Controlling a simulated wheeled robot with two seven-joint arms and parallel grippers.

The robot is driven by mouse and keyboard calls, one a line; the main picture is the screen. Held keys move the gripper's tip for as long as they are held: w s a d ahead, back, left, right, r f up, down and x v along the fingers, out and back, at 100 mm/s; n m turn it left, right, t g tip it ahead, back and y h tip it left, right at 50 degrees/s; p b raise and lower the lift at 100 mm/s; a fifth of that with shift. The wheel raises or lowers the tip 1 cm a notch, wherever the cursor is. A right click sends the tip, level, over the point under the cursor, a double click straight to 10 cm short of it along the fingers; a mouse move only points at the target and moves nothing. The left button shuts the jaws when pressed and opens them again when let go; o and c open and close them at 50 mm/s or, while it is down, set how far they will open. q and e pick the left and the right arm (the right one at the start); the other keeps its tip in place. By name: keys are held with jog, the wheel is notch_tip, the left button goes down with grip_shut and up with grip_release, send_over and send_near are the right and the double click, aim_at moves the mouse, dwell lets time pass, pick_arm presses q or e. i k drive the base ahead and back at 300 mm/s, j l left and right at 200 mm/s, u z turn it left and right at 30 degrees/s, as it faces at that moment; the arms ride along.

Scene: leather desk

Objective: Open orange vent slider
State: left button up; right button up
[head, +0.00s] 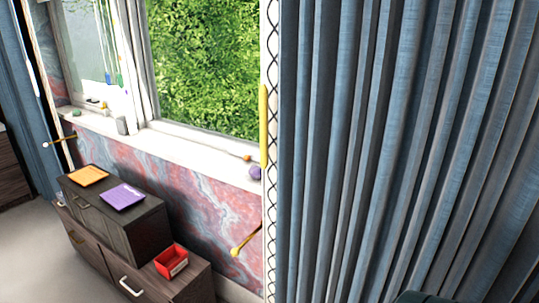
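A flat orange panel (88,176) lies on top of a dark wooden box at the lower left. It could be the orange vent slider, but it is too small to tell whether it is open or shut. A similar flat purple panel (122,197) lies beside it, to the right. Neither of my grippers is in view.
The dark box (146,232) stands on a low wooden cabinet (95,252) with pale handles. A red open bin (171,262) sits at its right. Behind are a marbled wall, a windowsill (185,152) with small objects, and a window. A blue-grey curtain (400,150) fills the right. Floor at lower left is clear.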

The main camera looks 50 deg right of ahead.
aim_at(247, 157)
jog(key=z, duration=1.3)
